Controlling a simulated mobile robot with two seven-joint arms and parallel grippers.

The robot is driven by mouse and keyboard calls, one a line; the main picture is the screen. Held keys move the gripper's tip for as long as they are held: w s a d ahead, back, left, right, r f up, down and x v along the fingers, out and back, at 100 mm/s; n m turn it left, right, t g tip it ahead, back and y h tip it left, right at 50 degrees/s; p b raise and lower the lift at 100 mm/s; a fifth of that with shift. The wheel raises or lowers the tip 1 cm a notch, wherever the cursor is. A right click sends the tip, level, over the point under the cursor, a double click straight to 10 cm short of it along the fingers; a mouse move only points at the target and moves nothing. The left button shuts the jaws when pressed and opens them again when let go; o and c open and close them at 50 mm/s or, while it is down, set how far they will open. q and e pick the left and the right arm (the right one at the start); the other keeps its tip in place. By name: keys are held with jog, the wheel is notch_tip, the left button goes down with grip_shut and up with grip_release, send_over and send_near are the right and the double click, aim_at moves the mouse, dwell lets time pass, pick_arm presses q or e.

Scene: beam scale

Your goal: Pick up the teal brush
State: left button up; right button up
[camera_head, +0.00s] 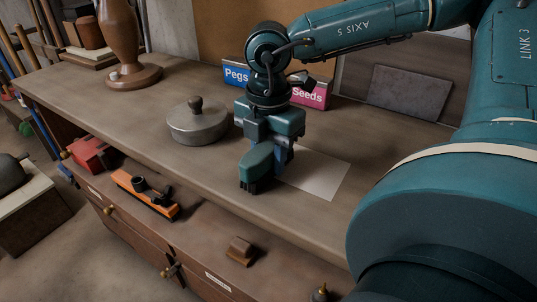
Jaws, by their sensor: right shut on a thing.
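My right gripper (273,146) is over the front part of the bench, pointing down, and shut on the teal brush (257,163). The brush is a teal block with dark bristles at its lower end. Part of it is hidden by the gripper. I cannot tell whether the bristles touch the bench top or hang just above it. My left gripper is not in view.
A grey lidded pot (198,124) stands left of the brush. A pale sheet (318,174) lies to its right. Behind are the Pegs sign (236,76) and Seeds sign (309,96). An orange tool (145,192) and a brown block (241,250) lie on the lower ledge.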

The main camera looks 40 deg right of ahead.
jog(key=shift+r, duration=0.1)
notch_tip(320, 180, up, 28)
jog(key=shift+p, duration=0.35)
